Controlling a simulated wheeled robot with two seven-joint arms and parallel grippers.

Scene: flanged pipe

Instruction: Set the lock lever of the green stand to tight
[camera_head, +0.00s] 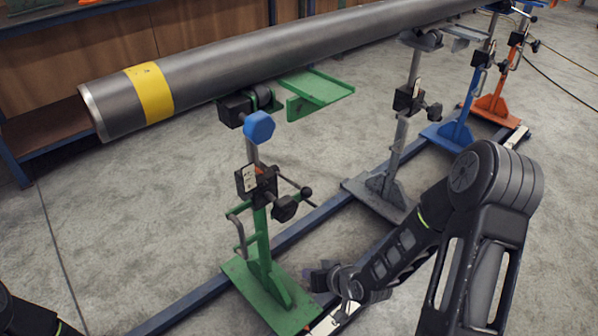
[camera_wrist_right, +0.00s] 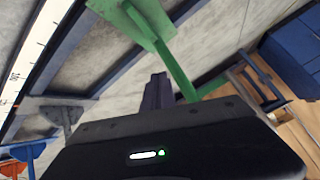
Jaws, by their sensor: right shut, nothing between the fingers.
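The green stand (camera_head: 264,243) stands upright, with its flat base on the floor rail. Its clamp block (camera_head: 262,184) carries a thin lever with a black ball end (camera_head: 305,193) and a black knob (camera_head: 285,208). I cannot tell the lock lever's setting. My right gripper (camera_head: 322,273) is shut and empty, low beside the stand's base and apart from the lever. In the right wrist view its fingers (camera_wrist_right: 157,92) appear next to the green post (camera_wrist_right: 179,74). The lever is not clear there. My left gripper is out of view.
A long grey pipe (camera_head: 260,52) with a yellow band lies across the stands. A blue knob (camera_head: 259,126) and a green plate (camera_head: 318,88) are near the green stand's top. Grey (camera_head: 396,160), blue (camera_head: 456,128) and orange (camera_head: 497,97) stands follow along the blue rail (camera_head: 300,228).

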